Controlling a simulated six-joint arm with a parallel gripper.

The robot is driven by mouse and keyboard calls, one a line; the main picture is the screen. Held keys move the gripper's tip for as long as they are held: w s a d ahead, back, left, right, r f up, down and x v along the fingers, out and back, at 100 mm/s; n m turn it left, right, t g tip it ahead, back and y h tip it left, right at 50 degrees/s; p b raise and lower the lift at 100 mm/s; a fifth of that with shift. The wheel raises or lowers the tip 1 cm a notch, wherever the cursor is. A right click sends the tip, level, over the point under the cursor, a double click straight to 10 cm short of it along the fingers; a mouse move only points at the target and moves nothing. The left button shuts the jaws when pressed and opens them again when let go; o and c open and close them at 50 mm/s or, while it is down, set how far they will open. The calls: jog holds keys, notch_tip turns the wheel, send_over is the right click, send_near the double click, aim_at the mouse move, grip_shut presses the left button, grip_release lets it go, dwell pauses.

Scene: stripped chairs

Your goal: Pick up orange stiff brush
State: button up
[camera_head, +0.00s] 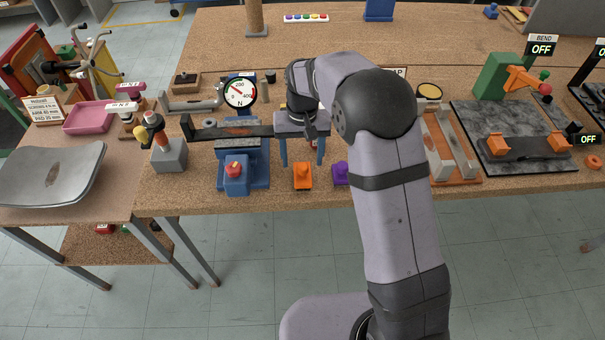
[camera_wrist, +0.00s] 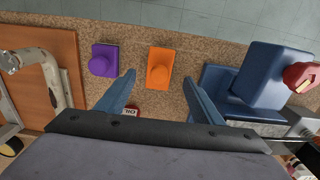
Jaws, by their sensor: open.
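The orange stiff brush (camera_head: 302,177), a block with a rounded knob on top, stands near the front edge of the workbench. It also shows in the wrist view (camera_wrist: 162,68), knob towards the camera. My gripper (camera_head: 302,160) is open and empty, its two blue fingers pointing down just behind the brush. In the wrist view my gripper (camera_wrist: 159,81) has its fingertips spread on either side of the brush's near end. The brush looks untouched; the exact height gap cannot be told.
A similar purple block (camera_head: 341,172) stands just right of the brush. A blue vise-like fixture (camera_head: 240,186) with a red knob is close on the left. A round dial gauge (camera_head: 240,92) stands behind. The bench strip in front of the brush is clear.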

aim_at(302, 166)
jog(key=shift+w+f+p, duration=0.1)
jog(key=shift+f+p, duration=1.35)
jog(key=shift+f, duration=1.55)
jog(key=c, duration=1.3)
jog(key=shift+r, duration=0.1)
jog(key=shift+w+r+b, duration=0.1)
jog(key=shift+r+b, duration=0.3)
jog(key=shift+r, duration=0.45)
notch_tip(302, 166, up, 26)
jog(key=b, duration=0.3)
jog(key=shift+d, duration=0.1)
